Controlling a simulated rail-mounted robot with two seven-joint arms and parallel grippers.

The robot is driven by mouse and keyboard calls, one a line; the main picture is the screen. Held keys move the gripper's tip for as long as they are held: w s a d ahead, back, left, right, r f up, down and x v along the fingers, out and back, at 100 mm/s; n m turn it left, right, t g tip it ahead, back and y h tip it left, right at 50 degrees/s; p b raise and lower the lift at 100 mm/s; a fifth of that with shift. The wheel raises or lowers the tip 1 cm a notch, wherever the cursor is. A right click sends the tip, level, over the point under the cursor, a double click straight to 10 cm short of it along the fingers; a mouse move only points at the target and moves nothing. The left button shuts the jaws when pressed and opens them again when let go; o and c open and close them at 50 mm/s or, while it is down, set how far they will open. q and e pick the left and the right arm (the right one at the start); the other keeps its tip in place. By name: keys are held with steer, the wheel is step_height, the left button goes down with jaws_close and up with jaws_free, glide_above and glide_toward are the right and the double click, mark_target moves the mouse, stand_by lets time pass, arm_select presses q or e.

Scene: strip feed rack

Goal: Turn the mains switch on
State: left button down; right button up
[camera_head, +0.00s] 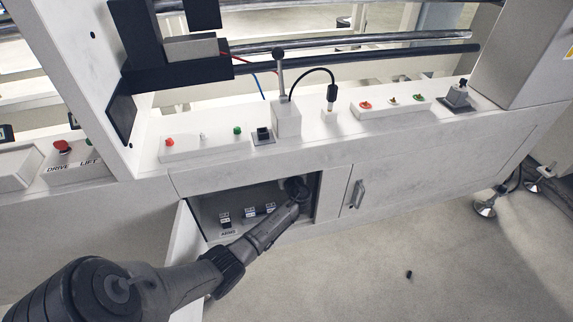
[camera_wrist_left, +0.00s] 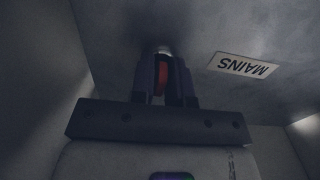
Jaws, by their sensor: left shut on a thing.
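The mains switch (camera_wrist_left: 161,76) shows in the left wrist view as a red part between my fingers, with a pale round piece beyond it at the panel. A label reading MAINS (camera_wrist_left: 243,65), upside down in this view, is on the panel beside it. My left gripper (camera_wrist_left: 162,84) is shut on the red part. In the head view my left gripper (camera_head: 297,188) reaches into the right end of an open compartment (camera_head: 247,185) and hides the switch. Whether the switch is on or off cannot be told. My right gripper is not in view.
The compartment door (camera_head: 188,255) hangs open at the left, beside my arm. Several small switches (camera_head: 249,211) sit inside, left of my gripper. A closed door with a handle (camera_head: 357,194) is to the right. Buttons and a lever (camera_head: 280,75) stand on the ledge above.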

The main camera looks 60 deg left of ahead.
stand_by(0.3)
arm_select(q)
steer(key=c, duration=1.2)
jaws_free()
steer(key=shift+c, duration=0.2)
steer(key=shift+d, duration=0.15)
steer(key=shift+s+d+r+p, duration=0.1)
steer(key=shift+d+p, duration=0.2)
steer(key=p+v, duration=0.4)
steer(key=v, duration=0.9)
steer(key=shift+p, duration=0.3)
